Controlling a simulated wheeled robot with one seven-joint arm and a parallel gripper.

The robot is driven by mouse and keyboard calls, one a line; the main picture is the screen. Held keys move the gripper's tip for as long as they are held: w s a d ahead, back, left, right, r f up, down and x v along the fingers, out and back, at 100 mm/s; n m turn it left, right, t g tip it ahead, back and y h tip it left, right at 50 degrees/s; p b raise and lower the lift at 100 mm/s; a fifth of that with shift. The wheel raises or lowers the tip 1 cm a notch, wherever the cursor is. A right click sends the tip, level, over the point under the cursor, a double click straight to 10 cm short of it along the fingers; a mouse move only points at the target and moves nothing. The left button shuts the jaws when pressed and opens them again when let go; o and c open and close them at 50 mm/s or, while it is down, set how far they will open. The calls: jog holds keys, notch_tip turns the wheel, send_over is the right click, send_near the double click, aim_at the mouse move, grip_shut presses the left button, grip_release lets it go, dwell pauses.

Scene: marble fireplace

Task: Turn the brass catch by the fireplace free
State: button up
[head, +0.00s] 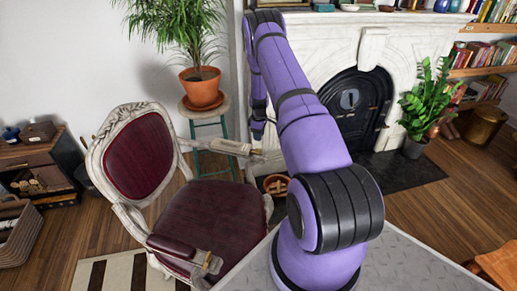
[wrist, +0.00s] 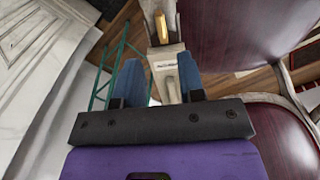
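The brass catch (wrist: 162,28) shows in the wrist view as a short gold bar on a pale grey mount with a small label plate (wrist: 166,65). The mount seems to be at the end of the chair's arm, and in the head view a pale piece (head: 232,147) lies there, its brass too small to make out. My gripper (wrist: 161,72) is open, with a blue finger on each side of the pale mount. The brass bar lies beyond the fingertips, not between them. Whether either finger touches the mount I cannot tell. In the head view my gripper (head: 258,130) is small and dark above the chair arm's end.
The dark red armchair (head: 225,215) stands close on the left. A green stool (head: 212,125) with a potted plant (head: 202,82) is behind it. The white fireplace (head: 320,55) and its black door (head: 352,105) are beyond my arm. A terracotta bowl (head: 277,185) is on the floor.

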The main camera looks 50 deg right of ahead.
aim_at(259, 149)
notch_tip(259, 149, down, 8)
jog(key=shift+f, duration=0.15)
jog(key=shift+c, duration=0.2)
grip_shut()
